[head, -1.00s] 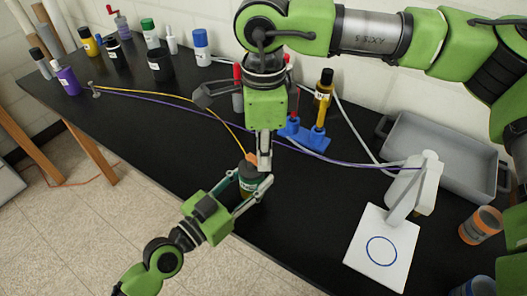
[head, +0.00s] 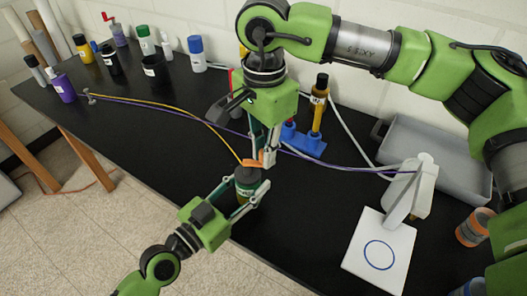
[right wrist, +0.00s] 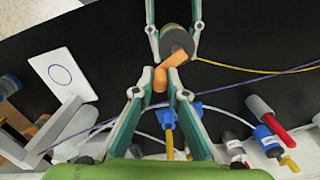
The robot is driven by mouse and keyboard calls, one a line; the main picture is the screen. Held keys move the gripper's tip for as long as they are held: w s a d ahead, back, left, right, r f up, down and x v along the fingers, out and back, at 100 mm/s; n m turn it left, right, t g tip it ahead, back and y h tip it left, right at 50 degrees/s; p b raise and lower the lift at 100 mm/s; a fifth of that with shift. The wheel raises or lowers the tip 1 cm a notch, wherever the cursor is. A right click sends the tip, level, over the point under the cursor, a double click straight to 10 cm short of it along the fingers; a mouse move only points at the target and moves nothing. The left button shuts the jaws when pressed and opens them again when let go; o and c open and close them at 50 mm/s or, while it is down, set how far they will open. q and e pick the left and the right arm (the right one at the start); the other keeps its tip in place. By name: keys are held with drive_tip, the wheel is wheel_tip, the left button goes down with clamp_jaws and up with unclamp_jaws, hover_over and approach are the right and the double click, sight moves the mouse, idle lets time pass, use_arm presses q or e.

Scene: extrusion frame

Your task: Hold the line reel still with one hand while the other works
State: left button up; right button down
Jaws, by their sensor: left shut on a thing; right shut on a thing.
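The line reel (head: 246,190) is a dark cylinder with an orange crank (head: 252,163) on top. A yellow line (head: 200,117) runs from it to a small post at the far left. My left gripper (head: 247,186) is shut around the reel body from the front. It also shows at the top of the right wrist view (right wrist: 175,35), one finger on each side of the reel (right wrist: 177,44). My right gripper (head: 265,158) comes down from above and is shut on the orange crank's knob (right wrist: 160,80). Its fingers partly hide the crank in the head view.
A purple cord (head: 215,127) crosses behind the reel to a white stand (head: 410,195). A blue rack (head: 305,142) with a yellow tube stands behind. A grey tray (head: 430,155) is at right; several bottles stand at back left.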

drive_tip(key=shift+w+n, duration=0.15)
drive_tip(key=shift+n, duration=0.25)
drive_tip(key=c, duration=2)
unclamp_jaws()
drive_tip(key=shift+r, duration=0.1)
wheel_tip(320, 180, up, 12)
drive_tip(key=shift+f, duration=0.1)
